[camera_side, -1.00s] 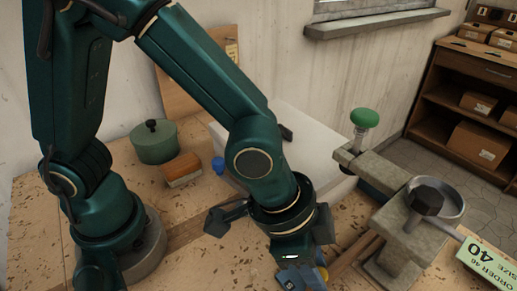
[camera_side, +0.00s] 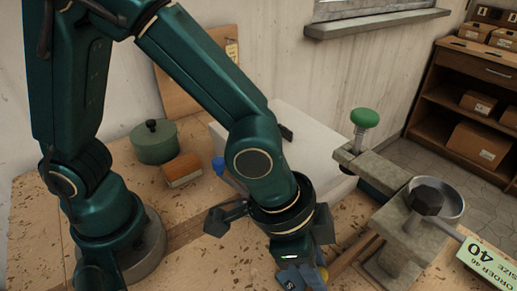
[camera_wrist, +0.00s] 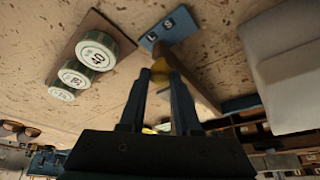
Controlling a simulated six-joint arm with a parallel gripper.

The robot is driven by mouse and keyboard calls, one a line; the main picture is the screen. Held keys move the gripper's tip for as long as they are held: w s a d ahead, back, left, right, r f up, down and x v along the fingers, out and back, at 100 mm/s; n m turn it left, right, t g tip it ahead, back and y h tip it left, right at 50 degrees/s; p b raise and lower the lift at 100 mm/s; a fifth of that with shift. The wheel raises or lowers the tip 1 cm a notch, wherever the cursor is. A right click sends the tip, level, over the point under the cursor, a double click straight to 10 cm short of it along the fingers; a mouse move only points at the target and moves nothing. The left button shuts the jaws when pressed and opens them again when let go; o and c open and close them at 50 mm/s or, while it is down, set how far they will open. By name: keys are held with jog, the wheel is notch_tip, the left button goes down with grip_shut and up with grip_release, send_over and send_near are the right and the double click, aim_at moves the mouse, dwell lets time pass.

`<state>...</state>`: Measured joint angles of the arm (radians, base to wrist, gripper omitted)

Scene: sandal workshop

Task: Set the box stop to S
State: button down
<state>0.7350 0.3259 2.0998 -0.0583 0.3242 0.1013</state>
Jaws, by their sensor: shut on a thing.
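The box stop's blue plate (camera_wrist: 172,26) is at the top of the wrist view, with two dark marks, hard to read. In the side view the blue plate (camera_side: 301,277) is at the bottom edge, with a white S at its left end. My gripper (camera_wrist: 160,74) is shut on a yellowish knob (camera_wrist: 158,62) between its fingertips, just below the plate in the wrist view. A wooden bar (camera_wrist: 197,87) runs from beside the knob to the lower right. In the side view my wrist hides most of the grip; a bit of yellow (camera_side: 323,273) shows beside the plate.
Round number stamps (camera_wrist: 97,52) stand on a brown board left in the wrist view. A green pot (camera_side: 154,143), an orange-and-cream block (camera_side: 182,170) and a blue ball (camera_side: 218,164) are behind my arm. A grey press (camera_side: 405,220) with a green knob (camera_side: 364,118) stands right.

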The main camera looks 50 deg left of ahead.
dwell(0.6)
jog(key=shift+a, duration=1.7)
jog(key=c, duration=0.6)
grip_release()
jog(key=shift+r, duration=0.1)
jog(key=shift+r, duration=0.3)
jog(key=shift+v, duration=2.25)
jog(key=shift+s+a+f, duration=0.1)
jog(key=shift+f, duration=0.05)
